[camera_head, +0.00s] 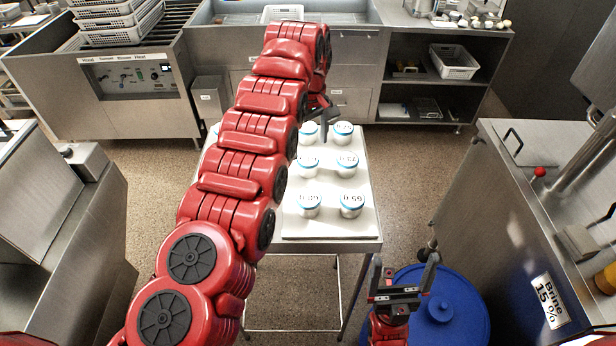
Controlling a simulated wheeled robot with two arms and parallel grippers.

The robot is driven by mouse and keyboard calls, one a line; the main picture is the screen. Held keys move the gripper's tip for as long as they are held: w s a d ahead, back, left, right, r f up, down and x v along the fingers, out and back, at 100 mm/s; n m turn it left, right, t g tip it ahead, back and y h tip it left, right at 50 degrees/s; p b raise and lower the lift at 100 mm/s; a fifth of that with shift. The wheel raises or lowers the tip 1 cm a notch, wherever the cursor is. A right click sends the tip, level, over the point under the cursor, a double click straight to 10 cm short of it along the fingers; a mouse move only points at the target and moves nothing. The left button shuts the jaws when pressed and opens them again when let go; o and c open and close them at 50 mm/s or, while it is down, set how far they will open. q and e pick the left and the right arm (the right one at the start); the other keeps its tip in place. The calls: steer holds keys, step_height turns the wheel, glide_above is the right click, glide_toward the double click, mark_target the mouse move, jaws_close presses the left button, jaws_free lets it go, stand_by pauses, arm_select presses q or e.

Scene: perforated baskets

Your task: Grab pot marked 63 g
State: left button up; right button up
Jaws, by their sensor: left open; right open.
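Several small white pots with blue rims and printed lids stand on a white tray (332,226) on a steel table. Clear ones are the front right pot (351,203), front middle pot (308,204), middle right pot (346,164) and back right pot (342,133). The lid numbers are too small to read surely, so I cannot tell which is 63 g. My red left arm hides the tray's left part. My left gripper (322,132) is open above the back pots, partly hidden by its arm. My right gripper (404,273) is open and empty, right of the table's front corner.
A blue lidded drum (440,310) stands below my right gripper. A steel counter with a "Brine 15 %" label (550,301) is at the right. Stacked white baskets (115,22) sit back left. Open floor lies right of the table.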

mark_target(308, 159)
arm_select(q)
steer(key=shift+d+f, duration=0.15)
steer(key=shift+f, duration=0.2)
steer(key=shift+s+f+p, duration=0.15)
steer(key=shift+f+p, duration=0.15)
steer(key=shift+f, duration=0.25)
steer(key=shift+a+f+p, duration=0.2)
steer(key=shift+f+p, duration=0.25)
steer(key=shift+p, duration=0.05)
step_height(308, 159, down, 4)
steer(key=shift+a+r+p, duration=0.1)
steer(key=shift+r+p, duration=0.1)
steer(key=shift+p, duration=1)
steer(key=shift+f, duration=0.35)
steer(key=c, duration=1.4)
